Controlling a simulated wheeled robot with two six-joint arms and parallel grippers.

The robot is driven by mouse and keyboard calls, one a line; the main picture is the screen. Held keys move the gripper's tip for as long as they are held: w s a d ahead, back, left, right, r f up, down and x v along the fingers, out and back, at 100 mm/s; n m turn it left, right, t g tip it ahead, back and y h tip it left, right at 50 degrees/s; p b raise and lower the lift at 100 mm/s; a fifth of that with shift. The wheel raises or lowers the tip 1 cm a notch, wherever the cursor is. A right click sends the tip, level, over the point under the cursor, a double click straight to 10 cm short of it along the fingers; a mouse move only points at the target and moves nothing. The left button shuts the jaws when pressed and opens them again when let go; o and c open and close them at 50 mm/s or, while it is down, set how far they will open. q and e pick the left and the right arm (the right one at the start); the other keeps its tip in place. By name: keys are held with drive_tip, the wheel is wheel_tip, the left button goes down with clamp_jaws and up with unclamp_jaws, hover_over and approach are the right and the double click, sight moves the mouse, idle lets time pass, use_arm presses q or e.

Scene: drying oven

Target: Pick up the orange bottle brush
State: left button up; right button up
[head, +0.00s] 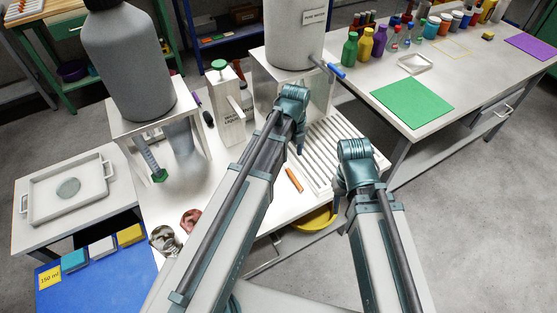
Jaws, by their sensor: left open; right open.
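A small orange stick-shaped thing (294,180), which looks like the orange bottle brush, lies on the white table between my two arms. No bristles can be made out, and my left arm may hide part of it. My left gripper (299,146) is open above the table, farther back than the orange thing and apart from it. My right gripper (337,203) is open and points down near the table's front right edge, to the right of the orange thing. Both grippers look empty.
A ribbed white drainboard (325,150) lies right behind the orange thing. A large white tank (296,35) with a blue-handled tap stands behind. A grey tank (135,60) stands at left. A yellow bowl (314,219) is below the table edge. Glassware (165,240) stands at front left.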

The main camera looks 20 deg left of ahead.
use_arm(q)
drive_tip(key=b, duration=0.5)
hover_over(291, 173)
drive_tip(key=f, duration=0.5)
drive_tip(key=shift+s+f, duration=0.25)
drive_tip(key=shift+f, duration=0.15)
wheel_tip(291, 173, down, 5)
drive_tip(key=b, duration=0.5)
drive_tip(key=shift+w+f, duration=0.15)
clamp_jaws()
